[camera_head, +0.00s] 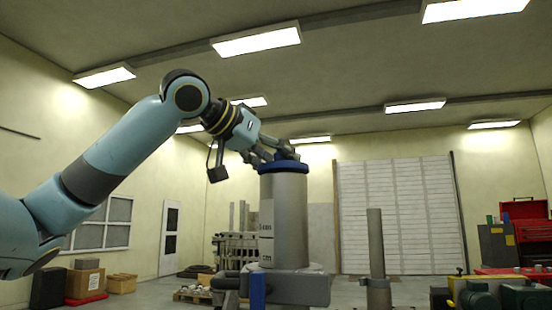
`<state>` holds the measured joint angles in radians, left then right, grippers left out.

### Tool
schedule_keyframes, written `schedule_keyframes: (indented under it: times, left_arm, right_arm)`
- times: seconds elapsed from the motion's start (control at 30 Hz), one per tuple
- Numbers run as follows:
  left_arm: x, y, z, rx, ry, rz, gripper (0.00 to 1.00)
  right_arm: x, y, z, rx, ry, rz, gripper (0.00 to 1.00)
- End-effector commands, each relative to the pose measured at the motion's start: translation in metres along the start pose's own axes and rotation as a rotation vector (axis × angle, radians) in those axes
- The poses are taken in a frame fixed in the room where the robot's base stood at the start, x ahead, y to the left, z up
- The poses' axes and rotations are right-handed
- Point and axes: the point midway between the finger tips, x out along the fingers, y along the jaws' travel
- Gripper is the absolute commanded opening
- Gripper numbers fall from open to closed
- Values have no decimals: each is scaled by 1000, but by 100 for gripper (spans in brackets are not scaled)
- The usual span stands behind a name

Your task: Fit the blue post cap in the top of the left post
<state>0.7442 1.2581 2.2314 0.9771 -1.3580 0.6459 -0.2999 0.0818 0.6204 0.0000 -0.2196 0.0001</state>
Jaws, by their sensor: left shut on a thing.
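The blue post cap (283,167) sits at the top of the thick grey left post (289,215), its blue rim showing around the post's top edge. I cannot tell from here whether it is fully seated. My left gripper (284,154) is at the top of the post, shut on the cap from above. The fingertips and the upper middle of the cap are partly hidden by the gripper. My right gripper is not in view.
A thinner grey post (376,245) stands to the right, apart from the left post. Green machinery (505,293) and a red tool chest (531,235) are at the right. Boxes (86,280) lie at the far left. The air above both posts is otherwise clear.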

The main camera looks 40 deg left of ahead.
Motion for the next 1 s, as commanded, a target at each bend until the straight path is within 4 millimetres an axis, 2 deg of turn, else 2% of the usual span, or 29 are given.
schedule_keyframes:
  times: [0.27,0.3,0.37,0.67,1.0]
  left_arm:
    - [2,0,6,0,1,0,21]
    - [2,0,6,0,1,0,63]
    - [2,0,5,0,1,0,70]
    - [0,0,6,1,0,0,70]
    - [-28,0,8,2,2,-2,70]
  right_arm:
    - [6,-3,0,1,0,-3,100]
    - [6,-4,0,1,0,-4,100]
    - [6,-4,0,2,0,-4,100]
    - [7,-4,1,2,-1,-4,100]
    - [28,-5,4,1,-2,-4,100]
